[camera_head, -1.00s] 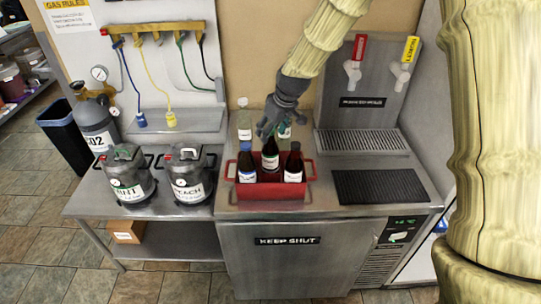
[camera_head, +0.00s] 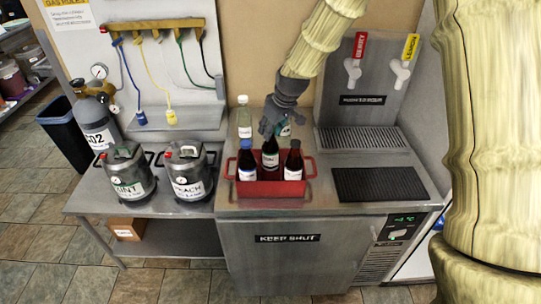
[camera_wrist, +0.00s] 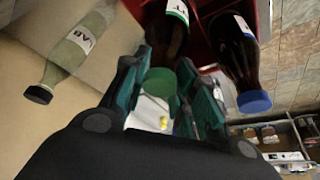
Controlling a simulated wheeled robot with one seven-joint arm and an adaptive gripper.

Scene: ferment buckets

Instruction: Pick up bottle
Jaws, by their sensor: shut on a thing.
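The dark bottle (camera_head: 270,157) with a white and green label stands upright in the middle of the red crate, between two other bottles. My gripper (camera_head: 268,130) is over it from above, its fingers shut around the bottle's top. In the wrist view the bottle's green cap (camera_wrist: 160,82) is between the teal fingers. The crate wall hides the bottle's base, and any gap beneath it cannot be seen. To its left is a dark bottle with a blue cap (camera_head: 246,165); to its right is another dark bottle (camera_head: 293,163).
The red crate (camera_head: 265,189) sits on the steel counter. Clear bottles (camera_head: 244,122) stand behind it. Two kegs (camera_head: 187,172) are to the left, taps (camera_head: 353,70) and a drip grate (camera_head: 362,141) to the right. A dark ribbed mat (camera_head: 380,184) lies empty.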

